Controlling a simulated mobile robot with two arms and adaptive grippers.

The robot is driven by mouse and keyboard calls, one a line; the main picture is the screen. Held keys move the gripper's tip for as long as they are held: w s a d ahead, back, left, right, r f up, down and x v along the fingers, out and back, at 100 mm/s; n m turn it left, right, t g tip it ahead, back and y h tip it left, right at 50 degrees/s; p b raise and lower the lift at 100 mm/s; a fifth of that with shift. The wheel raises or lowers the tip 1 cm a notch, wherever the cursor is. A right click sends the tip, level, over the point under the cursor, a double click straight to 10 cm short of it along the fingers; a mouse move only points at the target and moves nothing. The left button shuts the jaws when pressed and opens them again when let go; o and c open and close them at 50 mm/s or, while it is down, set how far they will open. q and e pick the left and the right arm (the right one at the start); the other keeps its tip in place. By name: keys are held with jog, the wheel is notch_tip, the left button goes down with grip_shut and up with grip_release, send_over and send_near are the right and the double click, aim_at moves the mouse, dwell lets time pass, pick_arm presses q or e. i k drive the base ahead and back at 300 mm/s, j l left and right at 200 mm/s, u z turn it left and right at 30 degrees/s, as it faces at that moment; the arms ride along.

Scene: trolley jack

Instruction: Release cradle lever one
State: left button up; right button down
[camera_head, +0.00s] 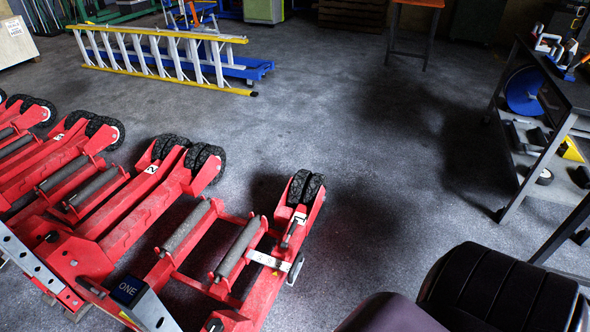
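The red cradle nearest me (254,277) stands on the floor at the lower middle, with two grey rollers and a pair of black wheels at its far end. A dark blue plate marked "ONE" (128,290) sits at its near left. A short dark lever-like bar (290,233) lies along the cradle's right arm, just below the wheels. I cannot tell which part is the release lever. Neither of my grippers is in view.
More red cradles, one numbered 2 (151,169), stand close together on the left. A yellow and white ladder (165,55) lies behind. A dark workbench (555,100) stands at right. A black padded shape (505,290) fills the lower right. The middle floor is clear.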

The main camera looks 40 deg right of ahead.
aim_at(291, 231)
jog(key=l+u, duration=0.1)
jog(key=l, duration=2.9)
jog(key=i, duration=0.05)
